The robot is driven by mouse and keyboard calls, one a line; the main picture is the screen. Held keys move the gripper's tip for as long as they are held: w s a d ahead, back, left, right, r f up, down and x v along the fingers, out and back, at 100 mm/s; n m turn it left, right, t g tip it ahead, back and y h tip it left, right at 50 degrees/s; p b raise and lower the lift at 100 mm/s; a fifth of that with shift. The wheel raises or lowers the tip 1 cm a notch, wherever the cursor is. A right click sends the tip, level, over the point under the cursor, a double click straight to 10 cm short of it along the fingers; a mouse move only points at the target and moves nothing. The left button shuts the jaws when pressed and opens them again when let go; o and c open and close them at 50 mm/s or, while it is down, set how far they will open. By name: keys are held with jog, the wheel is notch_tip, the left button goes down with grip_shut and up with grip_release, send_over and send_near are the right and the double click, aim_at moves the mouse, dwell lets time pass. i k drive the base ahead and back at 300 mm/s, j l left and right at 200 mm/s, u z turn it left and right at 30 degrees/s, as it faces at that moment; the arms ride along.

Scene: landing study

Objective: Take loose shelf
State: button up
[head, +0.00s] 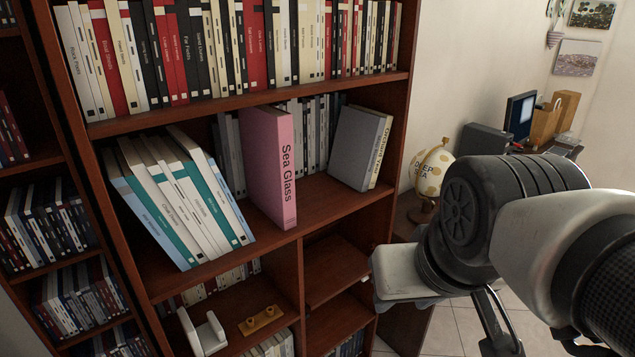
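A red-brown wooden bookcase fills the left and middle of the head view. A short shelf board (335,272) lies in its lower right compartment, right of an upright divider. It is bare on top, and another board (340,322) shows below it. I cannot tell from this view which board is loose. My arm reaches in from the right, in front of the bookcase's right side. Dark parts at its lower end (500,338) may be my gripper. No contact with a board shows.
A pink "Sea Glass" book (270,170) stands on the middle shelf beside leaning white and teal books (180,200). A white bookend (204,335) and a brass-coloured piece (262,319) sit lower left.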

aim_at(332, 265)
jog(key=i+l, duration=0.25)
jog(key=l, duration=0.15)
jog(key=i+l, duration=0.25)
jog(key=l, duration=0.15)
jog(key=i+l, duration=0.3)
jog(key=l, duration=0.15)
jog(key=i+l+u, duration=0.1)
jog(key=i+l, duration=0.15)
jog(key=l, duration=0.15)
